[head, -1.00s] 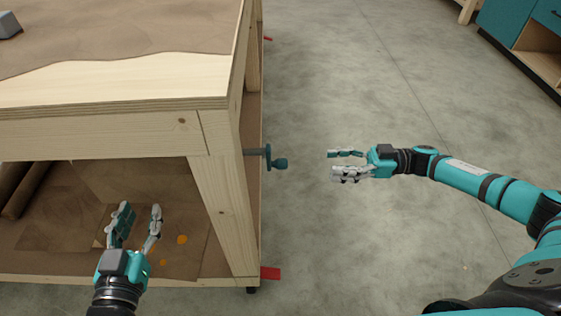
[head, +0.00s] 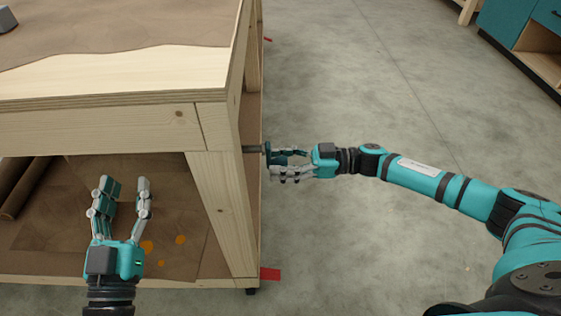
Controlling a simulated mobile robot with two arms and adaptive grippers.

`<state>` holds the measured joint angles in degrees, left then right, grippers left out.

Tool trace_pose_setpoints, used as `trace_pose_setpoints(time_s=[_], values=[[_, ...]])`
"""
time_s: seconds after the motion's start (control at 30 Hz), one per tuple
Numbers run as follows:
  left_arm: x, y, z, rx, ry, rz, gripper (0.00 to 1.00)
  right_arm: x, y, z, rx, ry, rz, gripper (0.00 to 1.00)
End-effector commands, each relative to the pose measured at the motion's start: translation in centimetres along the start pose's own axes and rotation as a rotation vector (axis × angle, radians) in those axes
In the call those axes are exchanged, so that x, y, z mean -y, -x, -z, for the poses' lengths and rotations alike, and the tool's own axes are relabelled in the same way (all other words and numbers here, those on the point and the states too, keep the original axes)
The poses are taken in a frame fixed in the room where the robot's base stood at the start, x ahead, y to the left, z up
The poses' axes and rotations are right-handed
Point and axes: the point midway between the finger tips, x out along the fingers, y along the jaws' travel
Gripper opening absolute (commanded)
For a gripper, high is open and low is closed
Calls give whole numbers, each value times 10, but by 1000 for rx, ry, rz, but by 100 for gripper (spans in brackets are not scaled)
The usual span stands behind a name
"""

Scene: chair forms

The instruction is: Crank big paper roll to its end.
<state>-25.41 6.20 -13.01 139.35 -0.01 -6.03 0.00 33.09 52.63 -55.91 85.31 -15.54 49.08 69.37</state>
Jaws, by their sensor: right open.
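The crank (head: 267,148) sticks out from the right side of the wooden table, on a short shaft near the front leg. My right gripper (head: 272,162) is at the crank with its fingers open, and they partly hide the crank handle. I cannot tell whether the fingers touch it. A brown paper roll (head: 22,188) shows under the table at the left; whether the crank drives it is not visible. My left gripper (head: 122,188) is open and empty, pointing forward in front of the table's lower shelf.
The wooden table (head: 110,128) carries brown paper (head: 130,27) on top, with a grey block (head: 8,18) at far left. Its front leg (head: 222,215) stands close to the crank. Concrete floor is clear at right. A teal cabinet (head: 505,20) stands at the back right.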

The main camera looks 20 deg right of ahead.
Motion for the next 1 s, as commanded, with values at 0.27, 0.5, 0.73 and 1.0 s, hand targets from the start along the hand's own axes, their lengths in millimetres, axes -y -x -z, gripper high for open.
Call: trace_pose_setpoints(time_s=[0.27,0.5,0.73,1.0], values=[[0,0,0,1,0,0,40,0,0,0,0,0,0,25],[0,0,0,2,0,0,40,0,0,0,0,0,0,0],[0,0,-1,6,0,1,40,-1,1,0,1,16,0,0],[1,0,-8,54,-1,2,40,-8,0,2,0,139,-1,0]])
